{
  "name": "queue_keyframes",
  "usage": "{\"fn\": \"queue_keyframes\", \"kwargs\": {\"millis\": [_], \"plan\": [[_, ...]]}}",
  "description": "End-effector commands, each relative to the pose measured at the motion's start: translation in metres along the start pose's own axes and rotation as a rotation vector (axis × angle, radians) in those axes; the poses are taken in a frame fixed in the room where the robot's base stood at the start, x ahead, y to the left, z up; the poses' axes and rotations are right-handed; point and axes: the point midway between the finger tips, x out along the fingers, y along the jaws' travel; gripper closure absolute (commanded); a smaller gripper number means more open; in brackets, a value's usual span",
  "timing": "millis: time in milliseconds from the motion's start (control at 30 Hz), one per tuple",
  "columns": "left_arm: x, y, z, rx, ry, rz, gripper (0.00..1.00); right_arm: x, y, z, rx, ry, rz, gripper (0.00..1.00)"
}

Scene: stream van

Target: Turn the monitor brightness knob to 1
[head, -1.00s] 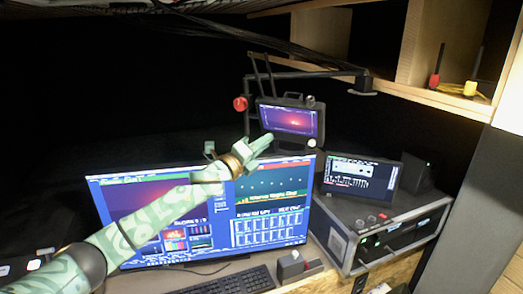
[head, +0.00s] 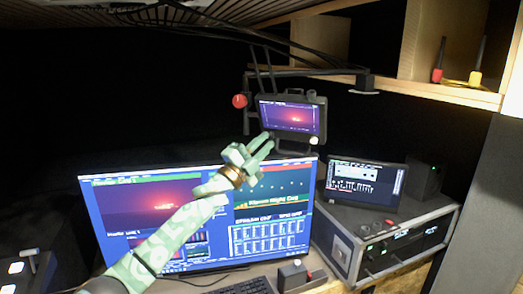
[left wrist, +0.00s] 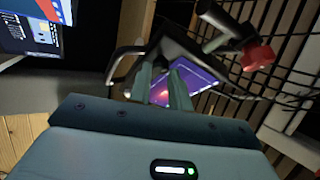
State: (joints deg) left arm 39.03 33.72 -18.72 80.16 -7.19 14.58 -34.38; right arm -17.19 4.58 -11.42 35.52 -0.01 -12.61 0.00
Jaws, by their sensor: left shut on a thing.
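The small monitor (head: 290,118) hangs from a black arm above the desk, its screen lit purple and red. A pale round knob (head: 314,140) sits at its lower right corner. My left gripper (head: 264,143) is at the monitor's lower left, apart from that pale knob. In the left wrist view, my left gripper's two fingers (left wrist: 160,76) are a little apart in front of the monitor screen (left wrist: 205,86). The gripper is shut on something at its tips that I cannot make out. The knob's markings are too small to read. My right gripper is out of view.
A large monitor (head: 108,213) stands below, behind my left arm. A red knob (head: 240,101) is on the mount at the left. A second screen (head: 364,186) stands on a rack case (head: 345,252) at the right. A wooden shelf (head: 430,91) runs above.

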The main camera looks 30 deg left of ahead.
Motion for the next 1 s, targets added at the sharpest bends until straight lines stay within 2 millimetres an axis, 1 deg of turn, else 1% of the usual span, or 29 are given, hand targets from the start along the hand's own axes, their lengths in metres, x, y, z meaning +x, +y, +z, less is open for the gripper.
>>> {"fn": "queue_keyframes", "kwargs": {"millis": [300,733,767,800,833,1000], "plan": [[0.0014,-0.0015,-0.0016,-0.078,0.004,-0.036,1.0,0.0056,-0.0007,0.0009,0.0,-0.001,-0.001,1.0],[0.0021,-0.0037,-0.0017,-0.085,0.004,-0.042,1.0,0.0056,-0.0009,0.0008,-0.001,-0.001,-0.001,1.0],[0.0022,-0.0038,-0.0017,-0.085,0.004,-0.042,0.78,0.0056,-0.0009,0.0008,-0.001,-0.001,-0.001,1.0],[0.0022,-0.0039,-0.0016,-0.085,0.004,-0.042,0.67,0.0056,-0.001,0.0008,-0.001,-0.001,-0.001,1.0],[0.0021,-0.0038,-0.0015,-0.084,0.004,-0.042,0.59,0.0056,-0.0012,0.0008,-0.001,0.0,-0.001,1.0],[0.0013,-0.0023,-0.0007,-0.083,0.002,-0.039,0.59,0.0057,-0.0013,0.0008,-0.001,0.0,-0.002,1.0]]}}
